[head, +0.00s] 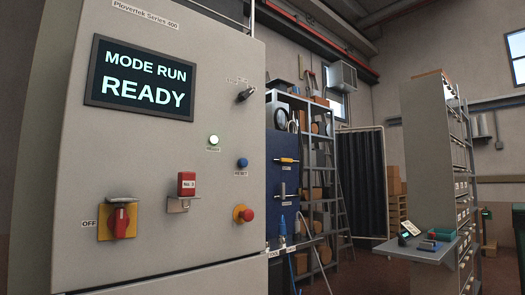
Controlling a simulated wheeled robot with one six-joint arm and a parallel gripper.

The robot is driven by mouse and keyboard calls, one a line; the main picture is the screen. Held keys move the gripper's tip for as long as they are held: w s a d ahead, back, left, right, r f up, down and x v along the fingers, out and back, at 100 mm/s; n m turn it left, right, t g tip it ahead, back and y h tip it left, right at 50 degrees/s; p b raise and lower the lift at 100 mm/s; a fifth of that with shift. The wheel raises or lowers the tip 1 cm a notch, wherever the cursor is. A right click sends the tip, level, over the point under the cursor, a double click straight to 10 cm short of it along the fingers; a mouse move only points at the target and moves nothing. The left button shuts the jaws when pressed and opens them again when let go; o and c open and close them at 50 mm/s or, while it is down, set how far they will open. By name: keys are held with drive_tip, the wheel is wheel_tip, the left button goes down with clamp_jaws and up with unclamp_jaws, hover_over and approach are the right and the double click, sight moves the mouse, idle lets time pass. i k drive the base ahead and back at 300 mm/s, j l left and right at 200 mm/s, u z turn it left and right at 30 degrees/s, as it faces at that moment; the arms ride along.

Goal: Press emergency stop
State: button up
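The cabinet's screen (139,77) reads "MODE RUN READY". My gripper is not in view.
The cabinet also carries a red rotary switch (121,219) on a yellow plate, a red tag block (186,184), a lit lamp (213,140), a blue button (242,163) and a key switch (245,94). Shelves (318,180) stand behind; a side shelf (416,249) juts out at right.

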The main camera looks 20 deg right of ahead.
sight(248, 215)
drive_tip(key=i+l, duration=0.1)
drive_tip(key=l, duration=0.35)
drive_tip(key=i+l+u, duration=0.1)
drive_tip(key=l, duration=0.35)
drive_tip(key=i+l+u, duration=0.1)
drive_tip(key=l, duration=0.35)
drive_tip(key=i+l, duration=0.15)
drive_tip(key=l, duration=0.3)
